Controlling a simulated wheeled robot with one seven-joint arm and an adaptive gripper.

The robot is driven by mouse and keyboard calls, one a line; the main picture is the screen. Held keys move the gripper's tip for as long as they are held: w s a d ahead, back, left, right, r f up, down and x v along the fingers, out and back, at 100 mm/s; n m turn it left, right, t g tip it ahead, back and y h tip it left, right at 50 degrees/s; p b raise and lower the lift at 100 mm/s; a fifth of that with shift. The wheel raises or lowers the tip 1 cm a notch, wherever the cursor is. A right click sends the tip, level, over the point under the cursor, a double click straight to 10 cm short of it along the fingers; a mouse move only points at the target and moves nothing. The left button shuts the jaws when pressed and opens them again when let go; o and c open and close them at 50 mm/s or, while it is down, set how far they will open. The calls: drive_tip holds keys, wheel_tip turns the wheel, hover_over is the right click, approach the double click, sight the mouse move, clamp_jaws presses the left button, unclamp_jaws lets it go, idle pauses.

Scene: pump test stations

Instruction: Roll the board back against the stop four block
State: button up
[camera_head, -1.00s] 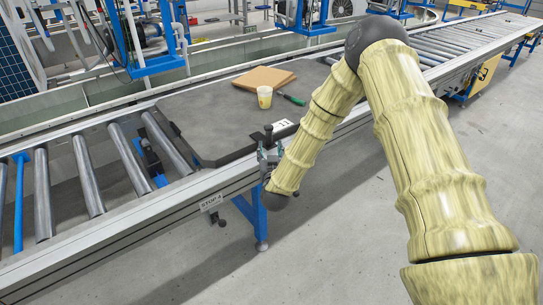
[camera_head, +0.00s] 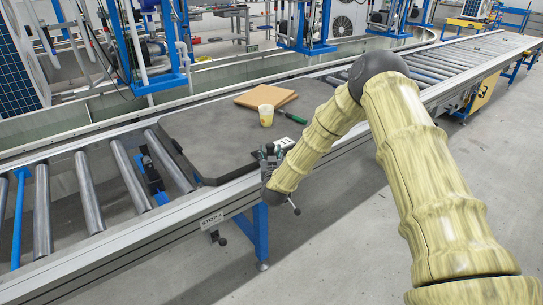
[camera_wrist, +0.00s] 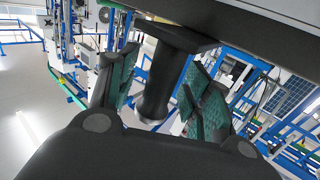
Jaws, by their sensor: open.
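The board (camera_head: 205,142) is a dark grey flat plate with cut corners, lying on the roller conveyor. The stop four block (camera_head: 152,178) is a small blue and black piece between the rollers left of the board, with a roller and a gap between them. A STOP 4 label (camera_head: 212,218) is on the rail below. My gripper (camera_head: 271,157) is at the board's near edge. In the wrist view, its green-padded fingers (camera_wrist: 158,92) are open on either side of a dark knob (camera_wrist: 160,85) hanging below a flat plate. I cannot tell whether they touch it.
On the board are a brown cardboard piece (camera_head: 265,97), a pale yellow cup (camera_head: 266,115) and a green-handled tool (camera_head: 292,116). Bare rollers (camera_head: 90,192) lie left of the block. Blue pump stands (camera_head: 150,45) stand behind the conveyor. The near floor is clear.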

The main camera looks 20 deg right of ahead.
clamp_jaws()
drive_tip(key=shift+s+a, duration=0.1)
drive_tip(key=shift+a, duration=0.1)
idle(0.3)
